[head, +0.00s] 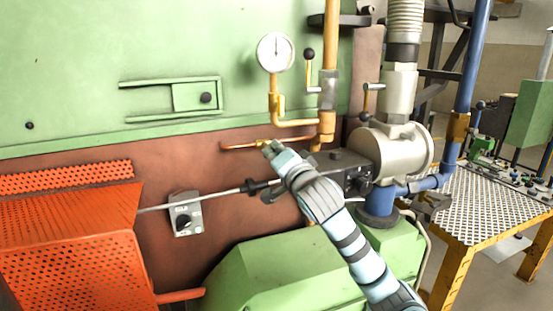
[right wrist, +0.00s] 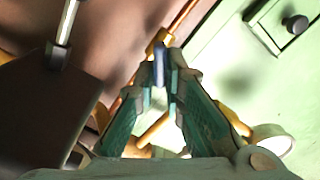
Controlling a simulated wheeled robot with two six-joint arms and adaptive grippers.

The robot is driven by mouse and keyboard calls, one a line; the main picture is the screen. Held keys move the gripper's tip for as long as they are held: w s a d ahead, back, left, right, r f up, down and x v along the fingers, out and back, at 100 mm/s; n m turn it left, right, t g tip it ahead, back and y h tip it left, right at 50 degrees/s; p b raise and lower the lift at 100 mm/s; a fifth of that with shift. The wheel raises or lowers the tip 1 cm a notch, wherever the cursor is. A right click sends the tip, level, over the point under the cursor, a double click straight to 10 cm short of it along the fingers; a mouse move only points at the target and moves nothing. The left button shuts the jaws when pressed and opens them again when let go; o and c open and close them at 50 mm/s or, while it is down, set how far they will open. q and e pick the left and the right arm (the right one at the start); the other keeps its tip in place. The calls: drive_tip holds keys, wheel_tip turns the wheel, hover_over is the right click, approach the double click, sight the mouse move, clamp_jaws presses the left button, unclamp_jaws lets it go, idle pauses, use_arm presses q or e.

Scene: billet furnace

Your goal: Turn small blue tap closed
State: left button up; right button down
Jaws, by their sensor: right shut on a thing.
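My right gripper (head: 271,148) reaches up from the bottom right to the thin copper pipe (head: 236,146) on the red-brown furnace wall. In the right wrist view the gripper (right wrist: 161,84) has its fingertips close together on the small blue tap (right wrist: 159,64). The tap's handle is a narrow blue piece between the tips, in front of a brass fitting (right wrist: 158,44). In the head view the gripper hides the tap's handle, so its angle cannot be told there. My left gripper is not in view.
A pressure gauge (head: 276,52) and a black-knobbed lever (head: 309,62) stand above my gripper. A dark box (head: 340,162) and cable lie just below and right. A cream cylindrical housing (head: 385,152) is farther right. Orange perforated guards (head: 65,225) fill the lower left.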

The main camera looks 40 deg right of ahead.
drive_tip(key=m+b, duration=0.4)
drive_tip(key=m, duration=0.3)
drive_tip(key=shift+f+b, duration=0.1)
drive_tip(key=shift+b, duration=0.25)
idle(0.4)
drive_tip(key=c, duration=1.8)
unclamp_jaws()
drive_tip(key=shift+c, duration=0.2)
drive_tip(key=shift+o, duration=0.8)
drive_tip(key=shift+w+f, duration=0.1)
drive_tip(key=shift+w, duration=0.3)
drive_tip(key=v, duration=0.7)
drive_tip(key=shift+s, duration=0.3)
